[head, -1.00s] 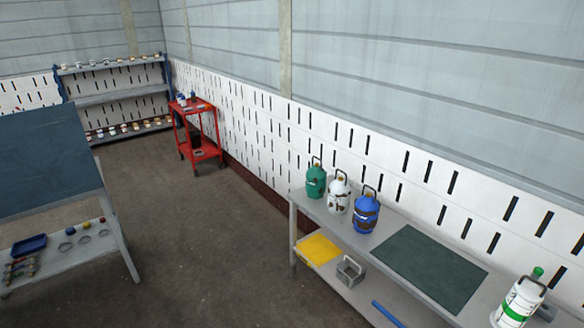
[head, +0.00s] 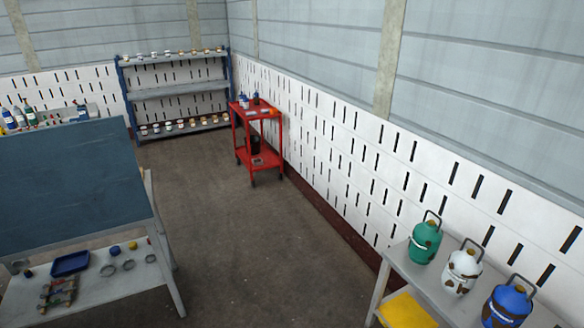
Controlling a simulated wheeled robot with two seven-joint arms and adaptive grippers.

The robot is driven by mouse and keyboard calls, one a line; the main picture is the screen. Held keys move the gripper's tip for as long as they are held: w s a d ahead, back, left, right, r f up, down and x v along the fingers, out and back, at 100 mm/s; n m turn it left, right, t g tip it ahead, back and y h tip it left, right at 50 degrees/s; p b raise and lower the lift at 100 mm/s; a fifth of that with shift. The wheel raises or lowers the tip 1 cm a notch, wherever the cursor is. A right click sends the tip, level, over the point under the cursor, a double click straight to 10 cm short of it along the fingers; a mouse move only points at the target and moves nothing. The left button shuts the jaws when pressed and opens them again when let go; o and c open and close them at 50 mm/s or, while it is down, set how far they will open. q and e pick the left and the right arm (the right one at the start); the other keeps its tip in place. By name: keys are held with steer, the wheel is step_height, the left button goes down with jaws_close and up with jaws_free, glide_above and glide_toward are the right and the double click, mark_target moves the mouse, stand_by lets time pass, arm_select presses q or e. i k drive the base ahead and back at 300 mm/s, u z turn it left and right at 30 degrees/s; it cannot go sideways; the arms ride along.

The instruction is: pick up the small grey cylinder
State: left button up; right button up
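I do not make out a small grey cylinder or a conveyor in the head view. Neither of my grippers is in the picture. A green gas bottle (head: 425,243), a white one with brown patches (head: 462,271) and a blue one (head: 507,305) stand upright on the grey workbench (head: 406,262) at the lower right. The blue one is partly cut off by the bottom edge.
A dark blue board (head: 75,185) stands at the left, above a low shelf (head: 110,290) with a blue tray (head: 70,263). A red cart (head: 257,160) and a storage rack (head: 178,90) stand at the back. The floor (head: 240,250) between is clear.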

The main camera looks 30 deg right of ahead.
mark_target(462, 268)
steer(key=z, duration=0.1)
steer(key=i, duration=1.45)
steer(key=z, duration=1.4)
steer(key=i, duration=0.9)
steer(key=z, duration=1.1)
steer(key=i, duration=0.15)
steer(key=z, duration=0.05)
